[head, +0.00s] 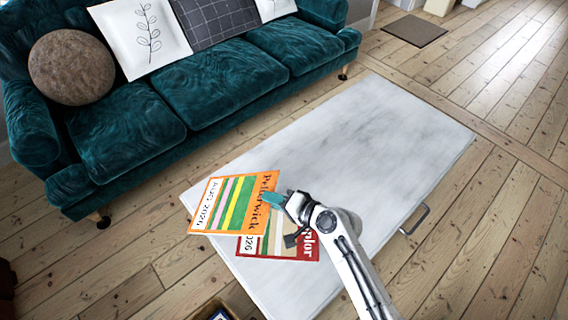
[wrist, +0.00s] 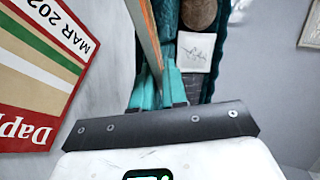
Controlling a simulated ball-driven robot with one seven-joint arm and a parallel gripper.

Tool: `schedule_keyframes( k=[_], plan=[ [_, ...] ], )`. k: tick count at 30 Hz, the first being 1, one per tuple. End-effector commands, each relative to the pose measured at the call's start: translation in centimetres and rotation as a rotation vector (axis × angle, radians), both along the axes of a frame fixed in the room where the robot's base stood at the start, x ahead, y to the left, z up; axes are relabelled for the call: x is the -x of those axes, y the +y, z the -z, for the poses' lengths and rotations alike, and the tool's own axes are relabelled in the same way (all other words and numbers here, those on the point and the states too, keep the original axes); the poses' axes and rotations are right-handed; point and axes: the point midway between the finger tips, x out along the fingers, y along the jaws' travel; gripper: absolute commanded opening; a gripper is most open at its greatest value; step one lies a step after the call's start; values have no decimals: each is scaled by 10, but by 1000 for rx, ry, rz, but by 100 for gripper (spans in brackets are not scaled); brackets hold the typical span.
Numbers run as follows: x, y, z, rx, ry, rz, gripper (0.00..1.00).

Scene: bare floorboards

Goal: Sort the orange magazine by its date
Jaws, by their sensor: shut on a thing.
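The orange magazine (head: 213,213) has a panel of green, pink and yellow stripes and a white strip reading AUG 2026. My gripper (head: 274,200) is shut on its right edge, by the title, and holds it above the near left part of the grey-white table (head: 360,125). In the wrist view the orange magazine (wrist: 148,35) shows nearly edge-on between the teal fingers of my gripper (wrist: 158,85). A red magazine (head: 306,248) lies on the table, partly covered from the head view by the orange one. In the wrist view the red magazine (wrist: 35,85) shows MAR and part of a year.
A teal sofa (head: 210,80) with cushions stands behind the table. The top of a box (head: 212,308) shows at the bottom edge, its contents mostly cut off. A metal handle (head: 415,220) sticks out from the table's right side. The far part of the tabletop is clear.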

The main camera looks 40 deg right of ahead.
Motion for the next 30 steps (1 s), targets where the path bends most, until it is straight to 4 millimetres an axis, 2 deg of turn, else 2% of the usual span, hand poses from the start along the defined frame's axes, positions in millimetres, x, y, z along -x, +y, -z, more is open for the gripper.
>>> schedule_keyframes(
  k=[1, 3, 9, 13, 20, 30],
  plan=[
    [0, -4, -24, 13, 16, -15, 0],
    [2, -9, -36, 34, 39, -41, 0],
    [8, -21, -61, 85, 98, -99, 0],
    [11, -26, -69, 106, 121, -122, 0],
    [13, -29, -66, 120, 135, -136, 0],
    [13, -29, -31, 119, 134, -135, 0]
  ],
)
